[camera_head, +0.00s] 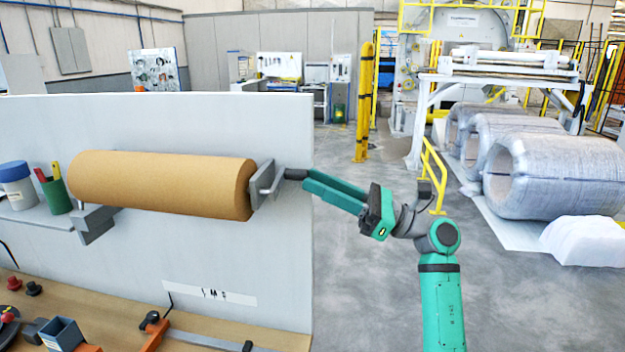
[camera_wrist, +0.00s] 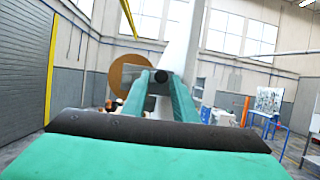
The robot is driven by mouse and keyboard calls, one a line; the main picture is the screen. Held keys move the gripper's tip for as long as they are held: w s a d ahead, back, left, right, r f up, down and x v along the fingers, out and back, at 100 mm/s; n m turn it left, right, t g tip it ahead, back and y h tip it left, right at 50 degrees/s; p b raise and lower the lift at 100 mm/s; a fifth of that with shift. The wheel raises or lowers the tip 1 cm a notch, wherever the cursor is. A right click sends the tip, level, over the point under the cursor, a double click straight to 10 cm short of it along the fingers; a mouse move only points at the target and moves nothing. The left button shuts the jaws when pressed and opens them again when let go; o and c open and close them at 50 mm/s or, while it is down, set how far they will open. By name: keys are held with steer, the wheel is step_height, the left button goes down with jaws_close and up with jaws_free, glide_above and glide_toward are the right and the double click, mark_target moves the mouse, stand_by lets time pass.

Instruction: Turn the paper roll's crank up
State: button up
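The brown paper roll (camera_head: 160,184) lies level in front of a white panel. Its round end (camera_wrist: 127,76) shows in the wrist view. A grey bracket (camera_head: 266,186) is at the roll's right end, and the crank's dark handle (camera_head: 295,174) points right from there. My teal gripper (camera_head: 312,182) reaches the handle from the right. In the wrist view, my two fingers (camera_wrist: 161,84) have the dark round handle end (camera_wrist: 162,76) between their tips, apparently touching both sides. The rest of the crank is mostly hidden behind the fingers and the bracket.
The white panel (camera_head: 200,270) stands close behind the roll. A shelf at the left holds a blue-lidded tub (camera_head: 17,186) and a green cup (camera_head: 57,197). A wooden bench (camera_head: 110,300) with small tools lies below. Wrapped coils (camera_head: 555,172) stand at the right, beyond open floor.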

steer(key=shift+x, duration=0.95)
steer(key=shift+w+r, duration=0.1)
jaws_close()
steer(key=shift+w+a, duration=0.1)
